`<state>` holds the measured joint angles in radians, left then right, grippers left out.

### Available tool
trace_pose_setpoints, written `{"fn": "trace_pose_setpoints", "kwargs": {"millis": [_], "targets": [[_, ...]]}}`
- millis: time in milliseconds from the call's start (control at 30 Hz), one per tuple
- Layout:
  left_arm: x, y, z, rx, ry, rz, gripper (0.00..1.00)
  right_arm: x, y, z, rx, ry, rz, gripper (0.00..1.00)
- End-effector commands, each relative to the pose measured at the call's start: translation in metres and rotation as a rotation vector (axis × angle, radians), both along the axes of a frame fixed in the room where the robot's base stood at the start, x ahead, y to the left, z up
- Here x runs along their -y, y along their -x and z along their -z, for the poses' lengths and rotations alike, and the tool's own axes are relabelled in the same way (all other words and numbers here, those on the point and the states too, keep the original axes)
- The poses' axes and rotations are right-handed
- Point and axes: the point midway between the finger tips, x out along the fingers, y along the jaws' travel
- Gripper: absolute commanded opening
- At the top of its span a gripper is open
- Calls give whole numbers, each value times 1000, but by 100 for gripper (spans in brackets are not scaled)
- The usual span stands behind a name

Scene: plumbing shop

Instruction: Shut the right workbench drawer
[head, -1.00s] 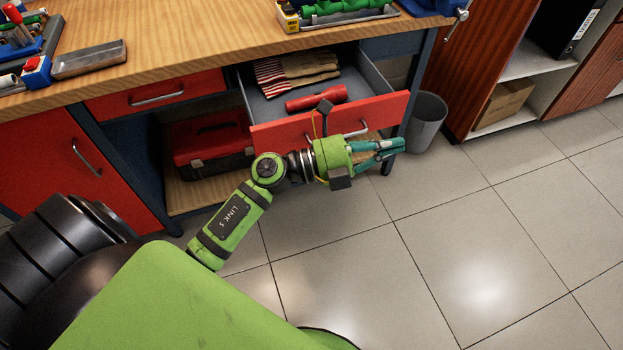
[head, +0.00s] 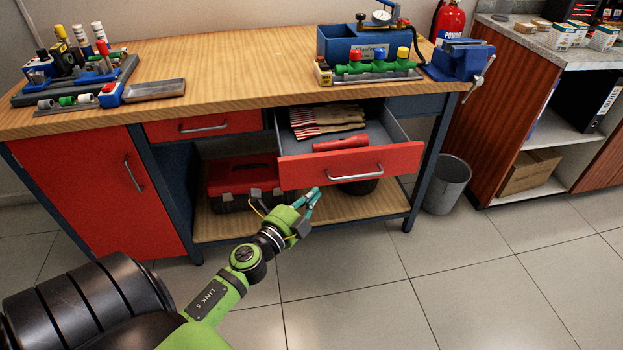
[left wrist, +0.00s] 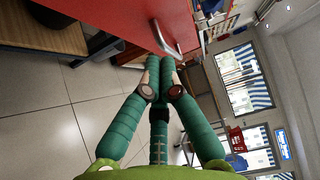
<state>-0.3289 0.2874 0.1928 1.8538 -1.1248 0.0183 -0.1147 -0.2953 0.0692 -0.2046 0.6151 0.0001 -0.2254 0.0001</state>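The right workbench drawer (head: 300,172) is pulled open, with its red front standing out from the bench. A silver bar handle (head: 355,174) is on that front. Striped gloves (head: 328,120) and a red flashlight (head: 341,144) lie inside. My left gripper (head: 315,192) is in front of the drawer, just below and left of the handle. In the left wrist view its teal fingers (left wrist: 160,60) come together at the tips with nothing held. The red front (left wrist: 110,18) and handle (left wrist: 170,38) are just beyond them; contact cannot be told. My right gripper is not in view.
A red toolbox (head: 243,180) sits on the shelf under the bench. A shut left drawer (head: 205,125) and a red cupboard door (head: 95,200) are to the left. A grey bin (head: 447,185) stands right of the bench. The tiled floor in front is clear.

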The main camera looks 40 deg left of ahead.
Motion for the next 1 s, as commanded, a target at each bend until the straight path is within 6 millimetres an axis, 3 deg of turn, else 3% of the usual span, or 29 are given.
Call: {"fn": "trace_pose_setpoints", "kwargs": {"millis": [100,300,1000], "targets": [[-7,-22,0,0,-3,-2,0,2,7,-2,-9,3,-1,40],[-26,-37,1,0,-1,-1,0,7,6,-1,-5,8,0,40],[-40,-48,1,0,-1,0,0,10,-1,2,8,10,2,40]]}}
